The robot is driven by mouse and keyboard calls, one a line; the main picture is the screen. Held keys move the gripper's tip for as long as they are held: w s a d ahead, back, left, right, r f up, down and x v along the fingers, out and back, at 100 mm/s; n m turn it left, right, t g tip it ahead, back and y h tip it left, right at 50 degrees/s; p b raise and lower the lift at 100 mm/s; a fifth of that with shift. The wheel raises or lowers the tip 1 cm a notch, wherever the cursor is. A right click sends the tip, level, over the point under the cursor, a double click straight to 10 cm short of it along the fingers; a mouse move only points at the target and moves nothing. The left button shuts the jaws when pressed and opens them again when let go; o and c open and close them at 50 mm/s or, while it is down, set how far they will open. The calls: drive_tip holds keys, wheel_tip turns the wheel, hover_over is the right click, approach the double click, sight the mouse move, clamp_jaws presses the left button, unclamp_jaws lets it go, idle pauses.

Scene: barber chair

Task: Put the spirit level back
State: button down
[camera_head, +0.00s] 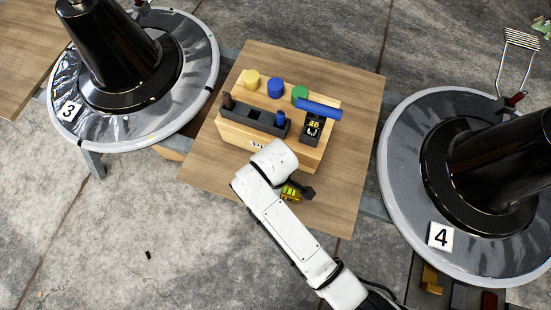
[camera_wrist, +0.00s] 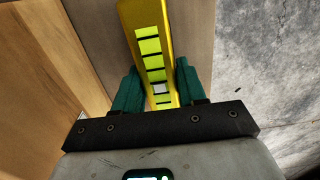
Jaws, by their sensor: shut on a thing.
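The spirit level is a yellow bar with bright green segments (camera_wrist: 148,45) in the wrist view. My gripper (camera_wrist: 157,82) has its two green fingers on either side of the bar and is shut on it. In the head view a small yellow part of the level (camera_head: 289,194) shows beside my gripper (camera_head: 300,190), low over the wooden board, just in front of the wooden box (camera_head: 235,140). My white arm hides much of that area, and the level's far end is cut off in the wrist view.
Round bases marked 3 (camera_head: 70,111) and 4 (camera_head: 440,236) flank the board (camera_head: 350,150). The board's right side is bare.

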drive_tip(key=c, duration=0.6)
unclamp_jaws()
drive_tip(key=shift+f, duration=0.1)
drive_tip(key=shift+c, duration=0.2)
wheel_tip(320, 180, up, 12)
drive_tip(key=p, duration=0.4)
drive_tip(key=s+d+m, duration=0.4)
drive_tip(key=d, duration=0.5)
drive_tip(key=s+d+r+m, duration=0.1)
drive_tip(key=s+d+m, duration=0.4)
drive_tip(key=d, duration=0.4)
drive_tip(key=s+d+r+m+t, duration=0.1)
drive_tip(key=s+d+m, duration=0.3)
drive_tip(key=d, duration=0.5)
drive_tip(key=shift+s+m, duration=0.4)
drive_tip(key=shift+m, duration=0.3)
